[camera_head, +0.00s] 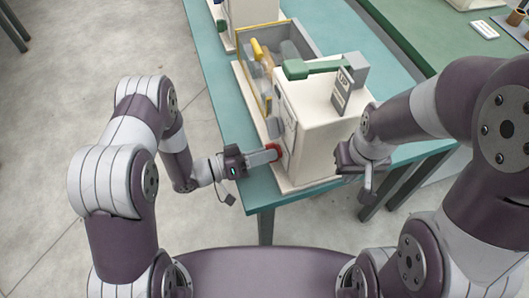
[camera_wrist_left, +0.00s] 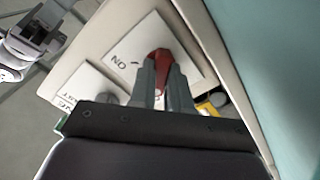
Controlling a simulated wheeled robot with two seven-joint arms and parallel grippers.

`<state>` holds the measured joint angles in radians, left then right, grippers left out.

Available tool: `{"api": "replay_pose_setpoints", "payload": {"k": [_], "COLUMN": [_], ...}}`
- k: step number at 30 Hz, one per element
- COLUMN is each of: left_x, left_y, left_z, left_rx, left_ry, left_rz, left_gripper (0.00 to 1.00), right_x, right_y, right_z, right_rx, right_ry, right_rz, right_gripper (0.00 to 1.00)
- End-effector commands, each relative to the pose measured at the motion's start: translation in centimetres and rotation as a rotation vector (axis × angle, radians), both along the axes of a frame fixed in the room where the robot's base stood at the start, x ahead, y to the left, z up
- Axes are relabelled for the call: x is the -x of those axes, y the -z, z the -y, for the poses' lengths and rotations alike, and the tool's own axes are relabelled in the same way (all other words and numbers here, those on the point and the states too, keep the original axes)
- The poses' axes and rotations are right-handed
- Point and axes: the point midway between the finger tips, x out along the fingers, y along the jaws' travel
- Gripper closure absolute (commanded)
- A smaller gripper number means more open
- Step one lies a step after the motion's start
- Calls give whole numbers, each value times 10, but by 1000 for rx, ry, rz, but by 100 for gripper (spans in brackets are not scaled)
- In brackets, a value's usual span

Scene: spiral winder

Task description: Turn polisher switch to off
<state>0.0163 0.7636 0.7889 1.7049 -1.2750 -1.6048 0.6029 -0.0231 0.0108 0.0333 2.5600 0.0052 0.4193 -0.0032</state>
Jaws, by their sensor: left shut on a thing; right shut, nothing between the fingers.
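The polisher (camera_head: 318,125) is a cream box-shaped machine on a cream base at the near end of the teal table. Its red switch (camera_wrist_left: 159,62) sits on a white plate (camera_wrist_left: 130,65) with dark lettering on the machine's left side. My left gripper (camera_head: 272,154) reaches in from the left and is shut on the red switch; its fingers (camera_wrist_left: 165,80) hide part of the knob in the left wrist view. The lettering by the switch reads "ON", seen turned. My right gripper (camera_head: 362,172) is shut and empty, beside the machine's right side.
A green arm (camera_head: 310,68) and a grey "UP" sign (camera_head: 342,90) stand on top of the machine. Behind it is a yellow-framed open box (camera_head: 270,55). Another cream machine (camera_head: 250,12) stands farther back. The teal table (camera_head: 205,45) has a bare strip at left.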

Motion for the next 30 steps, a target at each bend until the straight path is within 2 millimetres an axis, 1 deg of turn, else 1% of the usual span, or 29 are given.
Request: {"api": "replay_pose_setpoints", "payload": {"k": [5,6,7,8,16,20,23,30], "left_x": [0,0,0,0,0,2,8,28], "left_y": [1,1,0,0,0,1,1,2], "left_z": [0,0,0,0,-1,-11,-29,-90], "left_rx": [0,0,0,-1,0,-1,-1,0], "left_ry": [0,0,0,0,-1,-4,-7,-8], "left_rz": [-3,-3,-3,-2,-1,0,0,-1], "left_gripper": [100,70,60,57,57,57,57,57], "right_x": [0,0,0,0,0,0,0,0], "right_y": [0,0,0,0,0,2,5,12], "right_z": [0,0,0,0,0,0,0,0], "right_rx": [0,0,0,0,0,0,0,0], "right_ry": [0,0,0,0,0,0,0,0], "right_rz": [0,0,0,0,0,0,0,0], "right_gripper": [100,100,100,100,100,100,100,100]}}
